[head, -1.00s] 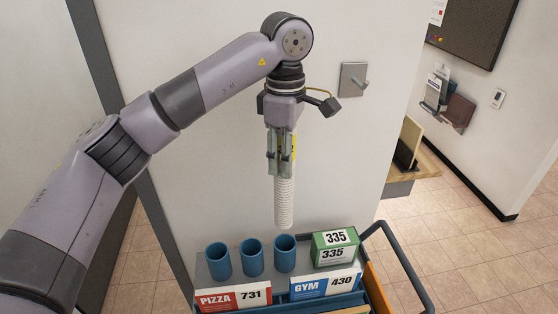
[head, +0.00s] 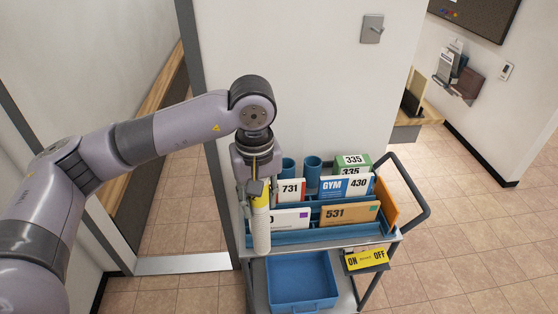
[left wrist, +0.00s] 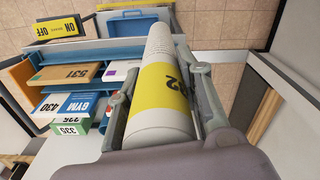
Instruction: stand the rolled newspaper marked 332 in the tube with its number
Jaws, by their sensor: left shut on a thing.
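My left gripper (head: 260,192) is shut on a rolled newspaper (head: 261,232), a pale roll with a yellow band. It hangs upright, low end down, at the cart's front left corner in the head view. Two blue tubes (head: 288,167) (head: 312,171) stand at the back of the cart, behind my gripper. Any further tube is hidden, and no tube numbers are readable. My right gripper is not in view.
The cart (head: 394,236) holds sorted mail: a white 731 piece (head: 291,190), a blue GYM 430 piece (head: 346,187), an orange 531 envelope (head: 350,213) and a green 335 box (head: 353,161). A blue bin (head: 302,280) sits below. Floor is clear to the right.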

